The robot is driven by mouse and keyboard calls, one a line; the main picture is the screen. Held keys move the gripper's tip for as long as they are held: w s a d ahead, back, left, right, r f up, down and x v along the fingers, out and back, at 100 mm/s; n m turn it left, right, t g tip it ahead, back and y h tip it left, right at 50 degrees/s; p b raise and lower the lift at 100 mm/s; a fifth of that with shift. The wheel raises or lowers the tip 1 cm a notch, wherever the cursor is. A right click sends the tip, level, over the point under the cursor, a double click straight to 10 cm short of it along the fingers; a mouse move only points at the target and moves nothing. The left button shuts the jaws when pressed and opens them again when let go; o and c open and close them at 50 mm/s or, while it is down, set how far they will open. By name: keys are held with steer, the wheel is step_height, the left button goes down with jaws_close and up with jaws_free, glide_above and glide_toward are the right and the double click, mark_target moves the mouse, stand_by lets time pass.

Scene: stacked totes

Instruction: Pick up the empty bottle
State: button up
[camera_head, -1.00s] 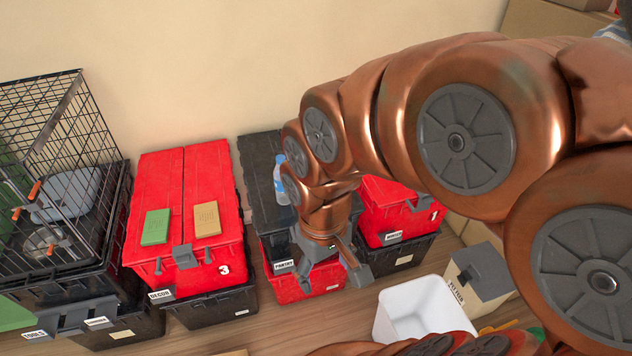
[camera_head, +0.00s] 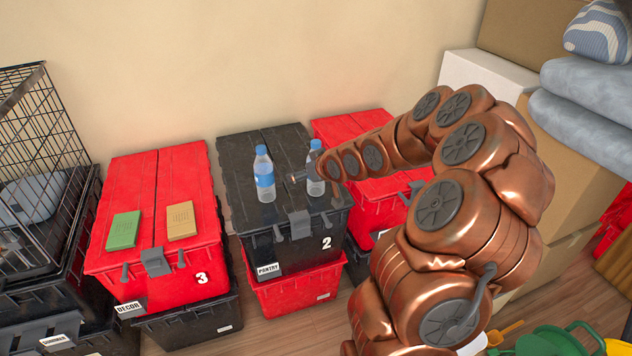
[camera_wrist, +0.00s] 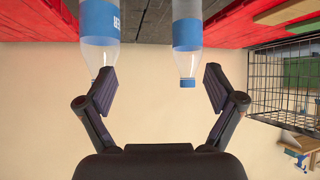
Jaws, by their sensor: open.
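Two clear bottles with blue labels and caps stand upright on the black tote lid (camera_head: 240,205). In the head view, one bottle (camera_head: 264,174) stands left of the other bottle (camera_head: 315,172), which my arm's end partly covers. The wrist view is upside down. There the left bottle (camera_wrist: 100,25) looks larger and nearer, its cap end partly behind my left finger. The right bottle (camera_wrist: 187,35) shows between the fingers, nearer the right one. My gripper (camera_wrist: 158,80) is open and empty. I cannot tell which bottle is empty.
A red tote (camera_head: 105,262) marked 3, with a green block (camera_head: 124,230) and a tan block (camera_head: 181,220), stands left. Another red tote (camera_head: 350,125) stands right. A wire cage (camera_head: 45,125) is at the far left. The wall is close behind the totes.

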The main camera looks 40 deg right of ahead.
steer(key=w+d+f+t+b, duration=0.25)
steer(key=d+f, duration=0.25)
steer(key=d, duration=0.3)
steer(key=w+d+f+m, duration=0.1)
steer(key=w+f, duration=0.1)
steer(key=w, duration=0.4)
steer(key=shift+w+d+t+h+p, duration=0.15)
steer(key=shift+d+t+h+p, duration=0.1)
steer(key=shift+t+h+p, duration=0.15)
steer(key=shift+f, duration=0.1)
steer(key=c, duration=1)
steer(key=shift+c, duration=0.2)
